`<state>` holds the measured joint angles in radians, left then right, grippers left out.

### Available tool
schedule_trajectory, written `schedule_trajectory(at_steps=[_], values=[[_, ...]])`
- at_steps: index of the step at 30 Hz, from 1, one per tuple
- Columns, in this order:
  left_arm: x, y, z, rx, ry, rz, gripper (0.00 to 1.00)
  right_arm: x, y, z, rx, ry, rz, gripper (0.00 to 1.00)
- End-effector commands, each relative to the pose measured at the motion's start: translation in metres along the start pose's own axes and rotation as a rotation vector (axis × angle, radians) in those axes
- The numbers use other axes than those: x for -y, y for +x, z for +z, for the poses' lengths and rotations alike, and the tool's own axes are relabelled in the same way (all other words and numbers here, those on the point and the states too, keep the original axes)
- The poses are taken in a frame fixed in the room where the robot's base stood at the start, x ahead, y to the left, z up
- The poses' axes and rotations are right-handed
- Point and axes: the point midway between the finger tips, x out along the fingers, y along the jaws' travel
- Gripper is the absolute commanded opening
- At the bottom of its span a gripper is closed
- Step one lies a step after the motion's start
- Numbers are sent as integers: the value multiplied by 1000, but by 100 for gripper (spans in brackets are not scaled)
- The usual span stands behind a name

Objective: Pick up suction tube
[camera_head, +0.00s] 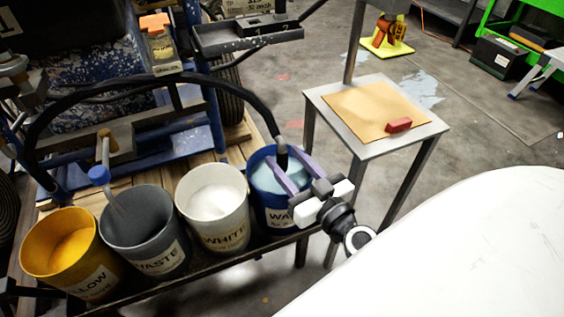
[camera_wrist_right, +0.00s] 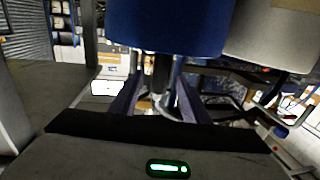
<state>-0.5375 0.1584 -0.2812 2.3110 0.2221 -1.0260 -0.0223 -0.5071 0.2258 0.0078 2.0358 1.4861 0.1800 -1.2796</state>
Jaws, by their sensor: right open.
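The suction tube (camera_head: 167,78) is a thick black hose that arches over the buckets from the left. Its right end hangs down into the blue bucket labelled "WA…" (camera_head: 270,207), which holds pale blue liquid. My right gripper (camera_head: 278,160) is open, its two purple fingers over the blue bucket's rim, close to the tube's lower end. In the right wrist view, a dark upright piece that looks like the tube (camera_wrist_right: 161,75) shows between the open fingers, below the blue bucket (camera_wrist_right: 170,25). I cannot tell whether the fingers touch it. My left gripper is not in view.
Yellow (camera_head: 62,250), grey waste (camera_head: 140,235) and white (camera_head: 213,210) buckets stand in a row left of the blue one. A blue-capped stick (camera_head: 105,178) leans in the waste bucket. A metal stand (camera_head: 345,90) with a tan sheet and red block is at right.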

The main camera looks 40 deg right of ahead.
Motion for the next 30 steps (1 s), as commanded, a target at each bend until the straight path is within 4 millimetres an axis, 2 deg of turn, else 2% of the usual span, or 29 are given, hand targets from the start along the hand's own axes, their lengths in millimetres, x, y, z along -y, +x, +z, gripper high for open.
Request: schedule_trajectory(at_steps=[5,15,23,26,30], values=[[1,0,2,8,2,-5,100,0,14,0,-2,2,0,43],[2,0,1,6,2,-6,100,0,58,4,-1,1,-1,43],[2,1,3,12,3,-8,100,0,61,5,0,1,-2,43],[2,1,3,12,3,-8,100,0,61,5,0,1,-2,29],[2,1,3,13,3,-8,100,0,61,5,0,1,-2,5]])
